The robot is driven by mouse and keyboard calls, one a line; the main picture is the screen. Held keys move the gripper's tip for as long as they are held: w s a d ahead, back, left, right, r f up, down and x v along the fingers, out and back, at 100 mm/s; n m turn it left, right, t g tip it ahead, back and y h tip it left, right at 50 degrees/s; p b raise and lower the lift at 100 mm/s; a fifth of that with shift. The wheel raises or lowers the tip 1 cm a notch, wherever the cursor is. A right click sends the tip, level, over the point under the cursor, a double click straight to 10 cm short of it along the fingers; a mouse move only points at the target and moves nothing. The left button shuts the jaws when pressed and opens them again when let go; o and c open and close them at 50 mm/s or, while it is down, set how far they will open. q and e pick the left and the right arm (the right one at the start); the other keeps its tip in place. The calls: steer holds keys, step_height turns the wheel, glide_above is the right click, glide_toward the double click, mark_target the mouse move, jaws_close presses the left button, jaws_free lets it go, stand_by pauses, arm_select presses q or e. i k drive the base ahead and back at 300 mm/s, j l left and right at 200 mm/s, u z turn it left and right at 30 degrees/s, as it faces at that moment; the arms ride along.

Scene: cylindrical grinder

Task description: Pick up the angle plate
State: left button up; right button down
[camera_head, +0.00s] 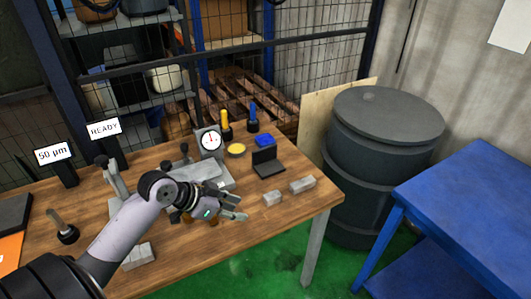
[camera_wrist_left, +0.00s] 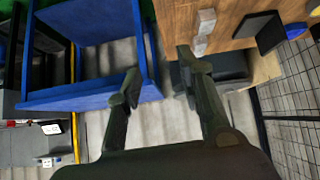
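The angle plate (camera_head: 268,164), a dark L-shaped piece with one upright face, stands on the wooden table near its back right part. A dark flat piece that looks like it shows in the left wrist view (camera_wrist_left: 259,27) at the upper right. My left gripper (camera_head: 238,206) is above the table, left of and nearer than the angle plate, apart from it. In the left wrist view its two fingers (camera_wrist_left: 157,66) are spread with nothing between them. My right gripper is in neither view.
Two grey blocks (camera_head: 272,198) (camera_head: 302,184) lie in front of the angle plate. A dark barrel (camera_head: 380,150) and blue table (camera_head: 470,210) stand right.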

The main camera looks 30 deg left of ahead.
mark_target(266, 164)
steer(key=i+j, duration=0.9)
steer(key=j, duration=0.1)
